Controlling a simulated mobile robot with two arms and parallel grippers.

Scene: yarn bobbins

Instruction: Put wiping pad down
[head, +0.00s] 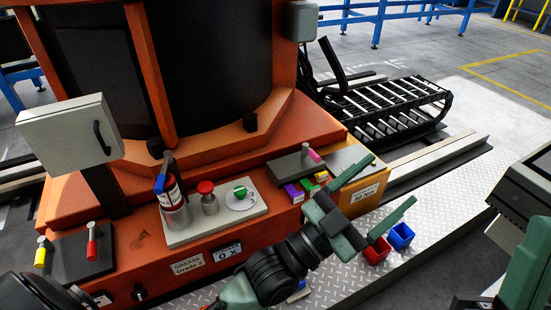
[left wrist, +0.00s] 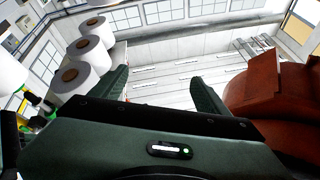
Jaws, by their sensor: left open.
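My left gripper (head: 391,180) is open over the front right of the orange machine base, its fingers spread apart. In the left wrist view my left gripper (left wrist: 158,88) has nothing between its two green fingers. I cannot pick out a wiping pad for certain. A small pale and blue piece (head: 299,291) lies low on the metal plate, mostly hidden behind my left arm; I cannot tell what it is. Green and black parts of my right arm show at the lower right edge, but its fingers are not clear.
Small coloured boxes (head: 294,193) sit on the orange ledge.

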